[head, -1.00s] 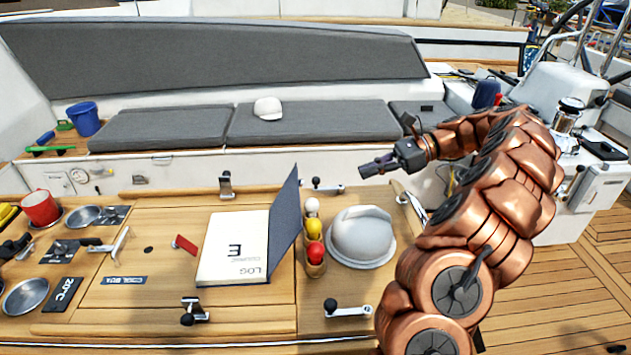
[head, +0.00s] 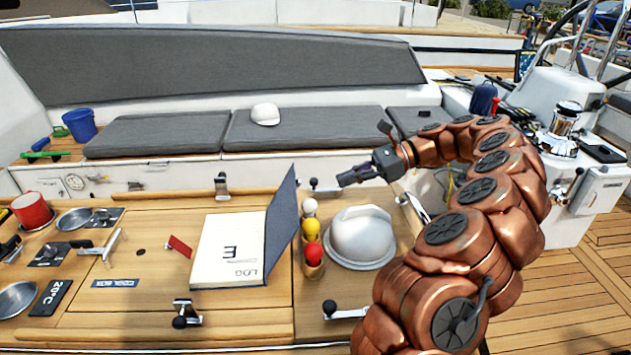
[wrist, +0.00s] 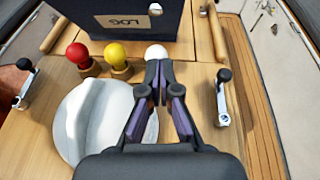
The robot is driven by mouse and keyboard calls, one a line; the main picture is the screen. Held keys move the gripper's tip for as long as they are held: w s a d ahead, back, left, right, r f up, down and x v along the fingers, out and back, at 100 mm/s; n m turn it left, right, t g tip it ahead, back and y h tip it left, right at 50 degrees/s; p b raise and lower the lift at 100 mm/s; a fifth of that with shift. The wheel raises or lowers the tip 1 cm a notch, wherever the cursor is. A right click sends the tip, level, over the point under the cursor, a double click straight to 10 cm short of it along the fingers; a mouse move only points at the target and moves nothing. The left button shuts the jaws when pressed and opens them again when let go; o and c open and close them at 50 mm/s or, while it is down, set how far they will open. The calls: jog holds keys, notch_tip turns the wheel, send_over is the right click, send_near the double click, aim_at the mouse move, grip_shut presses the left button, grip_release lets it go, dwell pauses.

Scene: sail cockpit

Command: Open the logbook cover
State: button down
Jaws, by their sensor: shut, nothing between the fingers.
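The logbook (head: 229,247) lies on the wooden table with its white page showing. Its dark grey cover (head: 281,229) stands up along the right side of the page, tilted a little to the right. The wrist view shows the outer face of the cover (wrist: 125,22) with a LOG label. My gripper (head: 342,181) is shut and empty, above the table to the right of the cover and apart from it. In the wrist view my gripper (wrist: 160,66) overlaps the white ball-topped peg (wrist: 156,51); I cannot tell whether they touch.
Pegs with white, yellow (head: 311,229) and red (head: 314,253) balls stand just right of the cover. A white dome (head: 360,236) sits beside them. Metal latches (head: 222,186) with black knobs ring the table panel. A red tag (head: 180,246) lies left of the logbook.

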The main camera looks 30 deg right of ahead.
jog(key=shift+w+a+r+p, duration=0.1)
jog(key=shift+w+a+p, duration=0.25)
jog(key=shift+a, duration=0.85)
jog(key=shift+w+a+r+p, duration=0.1)
jog(key=shift+w+a+p, duration=0.25)
jog(key=shift+a, duration=0.9)
jog(key=shift+w+a+p, duration=0.3)
jog(key=shift+w+a, duration=0.05)
jog(key=shift+a, duration=0.85)
